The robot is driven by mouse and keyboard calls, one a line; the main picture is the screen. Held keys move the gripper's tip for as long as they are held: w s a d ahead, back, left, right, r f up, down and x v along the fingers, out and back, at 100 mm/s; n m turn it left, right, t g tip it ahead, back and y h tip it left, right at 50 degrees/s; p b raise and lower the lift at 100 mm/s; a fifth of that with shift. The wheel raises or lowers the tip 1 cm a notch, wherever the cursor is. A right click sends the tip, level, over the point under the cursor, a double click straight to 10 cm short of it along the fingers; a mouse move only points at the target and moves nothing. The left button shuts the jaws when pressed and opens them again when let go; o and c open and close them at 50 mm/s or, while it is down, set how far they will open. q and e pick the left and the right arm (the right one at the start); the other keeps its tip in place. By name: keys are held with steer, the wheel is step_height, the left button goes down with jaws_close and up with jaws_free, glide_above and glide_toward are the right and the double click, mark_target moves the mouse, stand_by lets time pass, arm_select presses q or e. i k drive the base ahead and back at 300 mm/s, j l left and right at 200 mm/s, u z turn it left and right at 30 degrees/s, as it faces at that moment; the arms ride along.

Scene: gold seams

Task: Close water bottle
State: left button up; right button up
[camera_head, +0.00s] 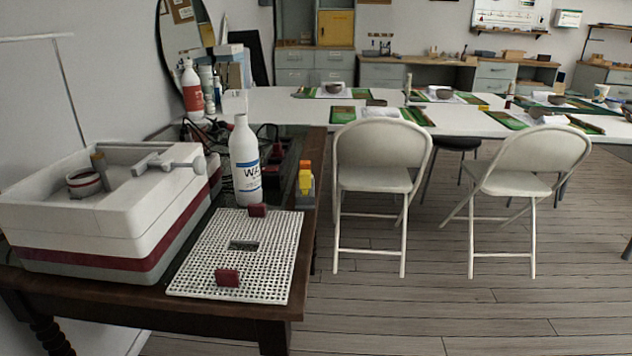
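A white water bottle (245,170) with a dark and blue label stands upright on the dark wooden table, behind the white perforated board. Its narrow top looks white; I cannot tell whether a cap is on it. A second white bottle with a red label (192,92) stands farther back at the left, by the mirror. No loose cap can be made out. Neither of my grippers shows in the head view.
A white basin unit (120,215) takes up the table's left side. The perforated board (200,262) carries two dark red blocks. Two folding chairs (380,150) stand on the right, before a long white table.

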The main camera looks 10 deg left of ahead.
mark_target(243, 146)
steer(key=i+l+u, duration=0.1)
steer(key=l+u, duration=0.15)
steer(key=l, duration=0.3)
steer(key=l+u, duration=0.25)
steer(key=l, duration=0.3)
steer(key=i+l+u, duration=0.4)
steer(key=l, duration=0.25)
steer(key=l+u, duration=0.2)
steer(key=l, duration=0.15)
steer(key=i+l+u, duration=0.3)
steer(key=l, duration=0.35)
steer(key=i+l+u, duration=0.3)
steer(key=l, duration=0.45)
steer(key=i+l+u, duration=0.15)
steer(key=l, duration=0.25)
steer(key=i+l+u, duration=0.15)
steer(key=l, duration=0.25)
steer(key=i+l, duration=0.1)
steer(key=l, duration=0.25)
steer(key=l+u, duration=0.1)
steer(key=l, duration=0.25)
steer(key=i, duration=0.05)
